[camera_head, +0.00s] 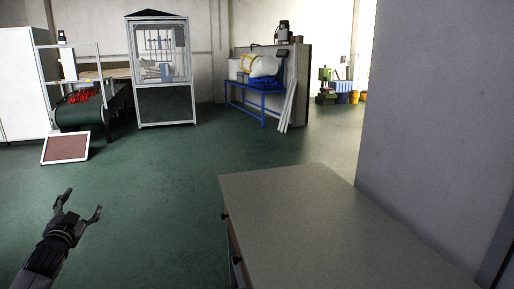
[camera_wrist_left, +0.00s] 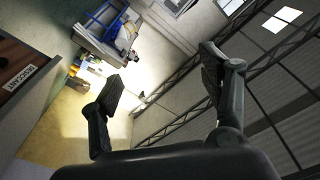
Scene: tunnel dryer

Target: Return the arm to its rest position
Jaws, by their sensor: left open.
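My left gripper (camera_head: 82,204) is at the lower left in the head view, above the green floor. Its two fingers are spread apart with nothing between them. In the left wrist view the open fingers of the left gripper (camera_wrist_left: 165,85) also show, with only the distant room and roof behind them. My right gripper is in neither view.
A grey-topped cabinet (camera_head: 300,205) stands close at the right, beside a grey wall (camera_head: 435,120). A conveyor (camera_head: 85,115), a glazed cabinet (camera_head: 165,105) and a blue table (camera_head: 258,89) stand farther back.

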